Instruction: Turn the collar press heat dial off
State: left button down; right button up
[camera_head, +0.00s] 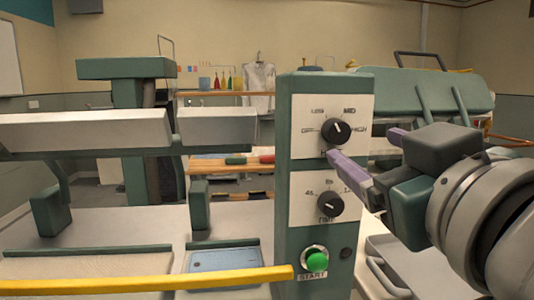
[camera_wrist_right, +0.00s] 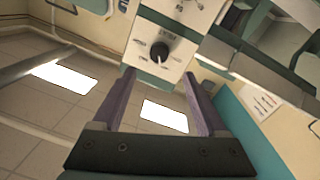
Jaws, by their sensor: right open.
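The heat dial (camera_head: 336,131) is a black knob on a white plate at the top of the green control panel. My right gripper (camera_head: 366,147) is open with purple fingers, in front of and right of the panel. One finger overlaps the plate's lower edge and hides part of the label below the dial. In the right wrist view, which looks upside down, the dial (camera_wrist_right: 158,52) stands beyond and between the open fingers (camera_wrist_right: 166,88), with nothing held. My left gripper is not seen.
A second dial (camera_head: 330,204) for time sits below, with a green START button (camera_head: 315,261) under it. A yellow bar (camera_head: 150,281) crosses the lower left. Green press arms (camera_head: 430,95) stand behind my right gripper.

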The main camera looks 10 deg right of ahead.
aim_at(339, 133)
jog(key=w+p, duration=0.1)
jog(key=w, duration=0.8)
jog(key=shift+w+d, duration=0.1)
jog(key=shift+d, duration=0.05)
grip_shut()
